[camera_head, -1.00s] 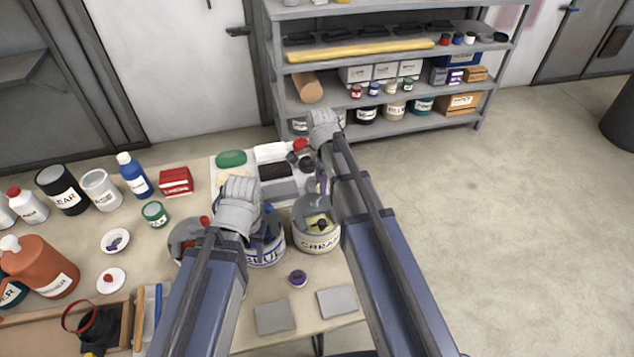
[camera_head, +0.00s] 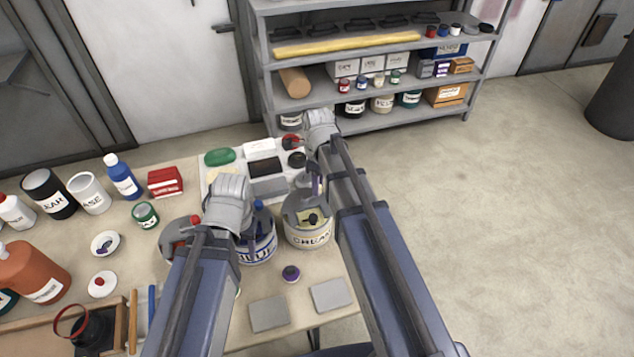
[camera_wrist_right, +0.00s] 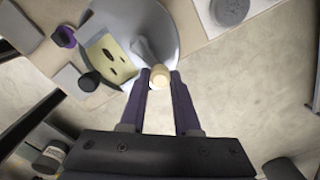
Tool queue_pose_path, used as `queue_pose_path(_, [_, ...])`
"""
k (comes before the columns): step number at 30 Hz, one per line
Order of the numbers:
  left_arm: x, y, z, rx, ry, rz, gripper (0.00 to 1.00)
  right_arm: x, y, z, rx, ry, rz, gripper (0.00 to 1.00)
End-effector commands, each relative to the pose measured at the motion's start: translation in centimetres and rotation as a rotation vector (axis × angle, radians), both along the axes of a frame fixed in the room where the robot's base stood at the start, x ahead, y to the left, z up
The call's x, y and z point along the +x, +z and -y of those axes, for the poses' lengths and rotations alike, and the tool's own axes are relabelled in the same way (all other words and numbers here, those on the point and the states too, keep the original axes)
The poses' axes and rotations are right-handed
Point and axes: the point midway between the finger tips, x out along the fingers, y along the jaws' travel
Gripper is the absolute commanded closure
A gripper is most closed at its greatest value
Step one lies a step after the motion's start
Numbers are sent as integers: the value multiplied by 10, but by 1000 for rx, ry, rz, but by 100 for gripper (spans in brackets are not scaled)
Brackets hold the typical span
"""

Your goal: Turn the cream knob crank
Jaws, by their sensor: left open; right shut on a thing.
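The cream can (camera_head: 308,236) stands on the table with a grey lid and a yellowish patch on top. The small cream knob (camera_wrist_right: 160,77) of its crank shows in the right wrist view, between the fingertips of my right gripper (camera_wrist_right: 160,86). That gripper is shut on the knob, above the edge of the can's grey lid (camera_wrist_right: 150,38). In the head view my right gripper (camera_head: 317,184) is at the can's far right, mostly hidden by my arm. My left gripper (camera_head: 229,205) is over the blue can (camera_head: 262,250); its fingers are hidden there.
A can with a red knob (camera_head: 195,219) stands left of the blue can. A purple-topped jar (camera_head: 291,274) and grey pads (camera_head: 330,294) lie in front. Bottles and tins fill the table's left.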

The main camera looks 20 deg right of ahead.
Motion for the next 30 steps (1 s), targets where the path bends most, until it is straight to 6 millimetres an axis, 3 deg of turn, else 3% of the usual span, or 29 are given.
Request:
queue_pose_path(18, [0, 0, 0, 0, 0, 0, 50, -2, 0, 0, 0, -32, 0, 100])
queue_pose_path(19, [0, 0, 0, 0, 0, 0, 50, -2, 0, 0, 0, -32, 0, 66])
queue_pose_path(26, [0, 0, 0, 0, 0, 0, 50, -1, 0, 0, 0, -32, 0, 40])
queue_pose_path(30, [0, 0, 0, 0, 0, 0, 50, -1, 0, 0, 0, -32, 0, 39])
